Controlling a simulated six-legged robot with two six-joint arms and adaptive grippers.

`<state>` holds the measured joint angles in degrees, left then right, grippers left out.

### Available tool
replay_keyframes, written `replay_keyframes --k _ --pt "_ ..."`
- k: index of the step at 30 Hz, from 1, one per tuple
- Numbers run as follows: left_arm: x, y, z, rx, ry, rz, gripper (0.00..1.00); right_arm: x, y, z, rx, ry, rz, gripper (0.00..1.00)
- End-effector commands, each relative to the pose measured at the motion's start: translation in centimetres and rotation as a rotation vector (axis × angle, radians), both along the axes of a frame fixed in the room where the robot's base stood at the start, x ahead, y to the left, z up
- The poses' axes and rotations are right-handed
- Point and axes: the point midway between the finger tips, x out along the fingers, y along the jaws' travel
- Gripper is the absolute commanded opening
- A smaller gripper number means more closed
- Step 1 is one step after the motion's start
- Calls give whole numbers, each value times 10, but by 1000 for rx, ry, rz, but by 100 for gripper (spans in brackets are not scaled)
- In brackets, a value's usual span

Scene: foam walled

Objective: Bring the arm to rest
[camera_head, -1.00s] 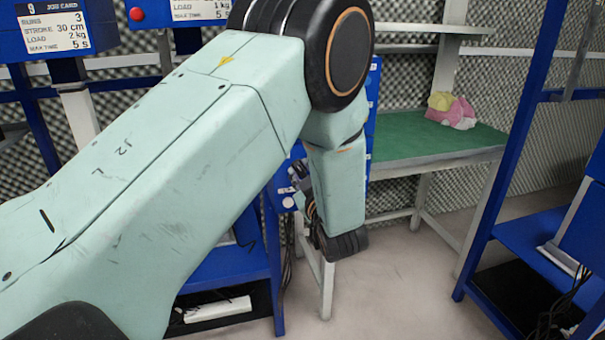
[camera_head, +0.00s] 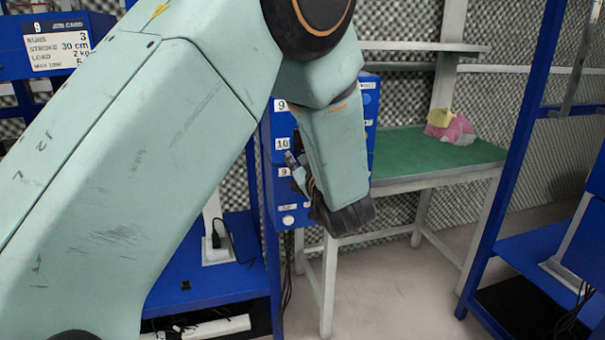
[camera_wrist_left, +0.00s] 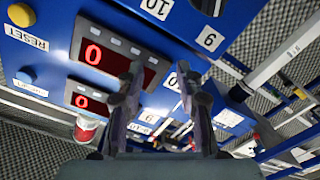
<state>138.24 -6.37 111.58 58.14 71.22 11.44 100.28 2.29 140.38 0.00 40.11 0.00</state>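My left arm (camera_head: 130,165) fills the left and middle of the head view, with its elbow raised and its forearm (camera_head: 338,150) pointing down. My left gripper (camera_head: 293,163) is partly hidden behind the forearm, in front of a blue panel. In the left wrist view, the two fingers of the left gripper (camera_wrist_left: 160,72) stand apart with nothing between them. My right gripper is in neither view.
A blue panel (camera_wrist_left: 62,30) with red zero displays (camera_wrist_left: 108,52) faces the wrist camera. A green-topped table (camera_head: 405,160) holds a pink and yellow object (camera_head: 450,126). A blue rack (camera_head: 525,140) stands right. Pale floor (camera_head: 400,300) is clear between.

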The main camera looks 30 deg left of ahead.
Motion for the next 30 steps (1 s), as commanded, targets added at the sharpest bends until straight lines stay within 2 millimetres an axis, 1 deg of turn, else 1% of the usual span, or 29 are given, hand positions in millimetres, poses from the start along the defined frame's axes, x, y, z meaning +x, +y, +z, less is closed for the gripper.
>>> replay_keyframes --k 2,6,30 --pt "0 0 8 0 -1 1 36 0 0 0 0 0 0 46" --pt "0 0 13 0 2 0 36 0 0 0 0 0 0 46" --pt "-1 -1 13 0 2 0 36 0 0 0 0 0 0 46"
